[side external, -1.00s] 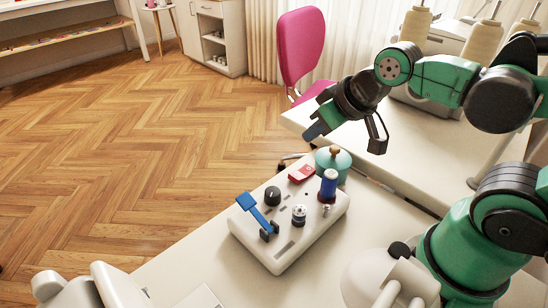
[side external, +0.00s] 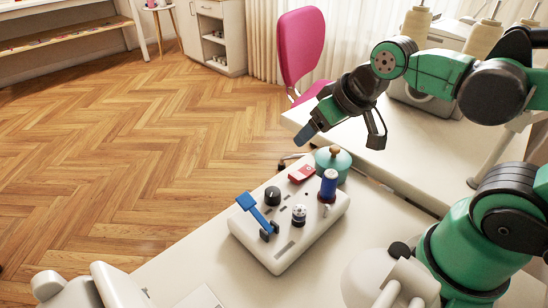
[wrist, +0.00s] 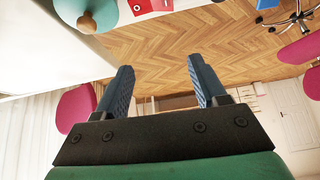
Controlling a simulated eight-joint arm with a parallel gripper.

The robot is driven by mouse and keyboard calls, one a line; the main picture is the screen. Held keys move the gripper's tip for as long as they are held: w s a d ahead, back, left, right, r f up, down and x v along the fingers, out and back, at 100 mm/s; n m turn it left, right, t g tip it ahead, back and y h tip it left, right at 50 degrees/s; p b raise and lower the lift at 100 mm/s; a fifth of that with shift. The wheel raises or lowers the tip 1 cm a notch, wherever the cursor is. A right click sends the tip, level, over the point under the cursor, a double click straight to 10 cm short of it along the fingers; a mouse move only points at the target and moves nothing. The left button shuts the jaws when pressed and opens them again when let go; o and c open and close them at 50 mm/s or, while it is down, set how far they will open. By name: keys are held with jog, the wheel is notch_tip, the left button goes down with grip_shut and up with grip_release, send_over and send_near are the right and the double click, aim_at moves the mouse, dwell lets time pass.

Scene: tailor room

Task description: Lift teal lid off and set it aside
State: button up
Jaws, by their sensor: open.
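The teal lid (side external: 341,158) with a wooden knob (side external: 335,149) sits on a round container at the far end of the table, just behind the blue spool. The container below the lid is mostly hidden.
A white control box (side external: 285,240) with a blue lever (side external: 256,212), a black knob (side external: 272,196) and a blue spool (side external: 328,185) stands in front of the lid. A pink chair (side external: 302,48) is behind.

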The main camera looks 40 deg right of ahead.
aim_at(335, 148)
jog(key=d+m+g, duration=0.2)
jog(key=d+f+m+g, duration=0.1)
jog(key=d+m+g, duration=0.1)
jog(key=d+m, duration=0.1)
jog(key=w+d+f+m+g, duration=0.1)
jog(key=d+m+g, duration=0.1)
jog(key=m, duration=0.1)
jog(key=shift+d, duration=0.4)
jog(key=shift+d+f+g, duration=0.15)
jog(key=shift+f+g, duration=0.05)
jog(key=shift+g, duration=0.1)
jog(key=shift+s+f, duration=0.1)
jog(key=shift+f, duration=2.65)
grip_shut()
